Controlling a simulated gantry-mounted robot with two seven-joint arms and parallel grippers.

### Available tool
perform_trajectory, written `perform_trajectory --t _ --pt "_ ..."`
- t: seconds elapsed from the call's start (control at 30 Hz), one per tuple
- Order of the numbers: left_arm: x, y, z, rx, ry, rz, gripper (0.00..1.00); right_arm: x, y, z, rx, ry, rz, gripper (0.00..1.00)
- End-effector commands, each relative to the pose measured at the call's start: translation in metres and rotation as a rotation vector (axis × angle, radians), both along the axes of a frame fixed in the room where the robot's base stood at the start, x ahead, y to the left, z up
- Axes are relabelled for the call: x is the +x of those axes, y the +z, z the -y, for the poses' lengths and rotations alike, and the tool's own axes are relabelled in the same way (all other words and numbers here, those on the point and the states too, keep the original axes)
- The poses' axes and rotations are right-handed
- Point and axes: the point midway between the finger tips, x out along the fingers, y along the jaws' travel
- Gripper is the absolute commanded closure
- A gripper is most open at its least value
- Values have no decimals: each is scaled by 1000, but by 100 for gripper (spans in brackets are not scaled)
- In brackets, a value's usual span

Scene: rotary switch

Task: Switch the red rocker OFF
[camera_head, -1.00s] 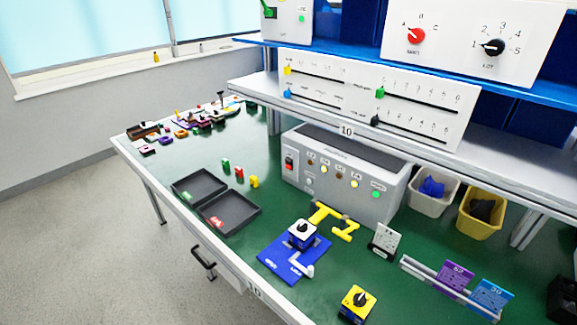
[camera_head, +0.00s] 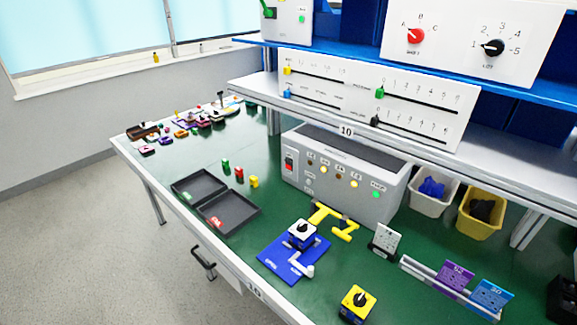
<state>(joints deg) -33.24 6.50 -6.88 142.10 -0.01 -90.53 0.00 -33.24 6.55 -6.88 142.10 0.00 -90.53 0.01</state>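The red rocker (camera_head: 289,163) sits at the left end of the front face of a grey control box (camera_head: 345,183), which stands on the green bench under the shelf. The rocker is small in the view, and I cannot tell which way it is tipped. A row of small round lamps and buttons runs to its right, with some lit yellow and a lit green one (camera_head: 376,195) at the right end. Neither of my grippers shows in the head view.
Black trays (camera_head: 232,213) and small red, green and yellow blocks lie left of the box. A blue base (camera_head: 280,262) with a knob, yellow handles (camera_head: 334,222) and a yellow switch block (camera_head: 357,303) lie in front. Bins (camera_head: 481,215) stand to the right.

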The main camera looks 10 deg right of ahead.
Motion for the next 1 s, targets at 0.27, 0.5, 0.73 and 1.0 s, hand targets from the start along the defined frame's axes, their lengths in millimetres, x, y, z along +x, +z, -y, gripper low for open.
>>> perform_trajectory --t 0.27,0.5,0.73,1.0 --pt "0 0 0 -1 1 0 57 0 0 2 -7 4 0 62" --pt "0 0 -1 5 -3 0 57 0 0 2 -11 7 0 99" --pt "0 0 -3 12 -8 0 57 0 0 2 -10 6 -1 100" --pt "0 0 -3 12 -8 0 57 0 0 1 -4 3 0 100"
